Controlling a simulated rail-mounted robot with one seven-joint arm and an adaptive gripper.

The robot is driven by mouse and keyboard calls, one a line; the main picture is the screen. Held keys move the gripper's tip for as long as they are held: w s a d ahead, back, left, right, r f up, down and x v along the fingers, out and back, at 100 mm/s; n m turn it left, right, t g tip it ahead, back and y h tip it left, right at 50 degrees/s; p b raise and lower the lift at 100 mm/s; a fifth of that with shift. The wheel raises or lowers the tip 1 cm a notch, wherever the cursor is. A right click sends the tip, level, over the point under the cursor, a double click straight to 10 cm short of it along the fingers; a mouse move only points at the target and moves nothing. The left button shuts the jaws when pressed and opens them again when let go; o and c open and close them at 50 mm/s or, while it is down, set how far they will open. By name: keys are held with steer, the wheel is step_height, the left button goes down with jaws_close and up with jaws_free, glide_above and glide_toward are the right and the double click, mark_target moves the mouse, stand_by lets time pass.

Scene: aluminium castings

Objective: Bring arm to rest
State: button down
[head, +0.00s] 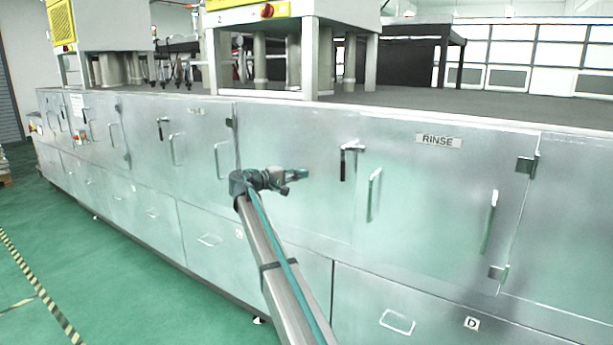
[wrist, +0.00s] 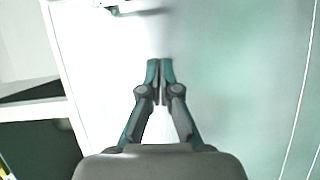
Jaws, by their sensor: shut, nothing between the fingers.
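My arm reaches up from the bottom of the head view, and my gripper (head: 303,174) is at its end, pointing right. It hangs in front of the metal cabinet doors, left of the RINSE door. In the wrist view my gripper (wrist: 160,64) has its two fingertips together with nothing between them. A pale, blurred metal surface lies beyond the fingertips. I cannot tell the exact gap to it.
A long row of metal cabinets (head: 430,220) with handles crosses the head view. A black latch (head: 347,163) and a door handle (head: 373,194) stick out near my gripper. Machines (head: 262,50) stand on top. Green floor (head: 100,290) at the lower left is open.

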stand_by(0.3)
steer(key=s+d+f+g+y, duration=0.1)
steer(key=s+f+y, duration=0.4)
steer(key=f, duration=1.1)
steer(key=s+d+f+g+y, duration=0.15)
steer(key=s+f, duration=0.55)
steer(key=f, duration=1)
steer(key=s+d+f+g+y, duration=0.2)
steer(key=s+f, duration=0.7)
steer(key=f, duration=0.2)
steer(key=s+d+f+g+y, duration=0.2)
steer(key=s+f, duration=0.7)
steer(key=f, duration=0.1)
steer(key=s+d+f+m+g+y, duration=0.1)
steer(key=s+f, duration=0.4)
steer(key=s, duration=0.3)
steer(key=s+d+f+g+y, duration=0.1)
steer(key=s+f+g, duration=0.1)
steer(key=s+f, duration=0.45)
steer(key=s+d+f+m+g+y, duration=0.1)
steer(key=s+f, duration=0.2)
steer(key=s, duration=0.6)
steer(key=s+d+f+m+g+y, duration=0.1)
steer(key=s+f+g, duration=0.1)
steer(key=s, duration=1.2)
steer(key=s+d+f+m+g+y, duration=0.1)
steer(key=s+f+g, duration=0.1)
steer(key=s, duration=1.1)
steer(key=shift+s+d+f+m+p, duration=0.3)
steer(key=shift+s+d+f+p, duration=0.05)
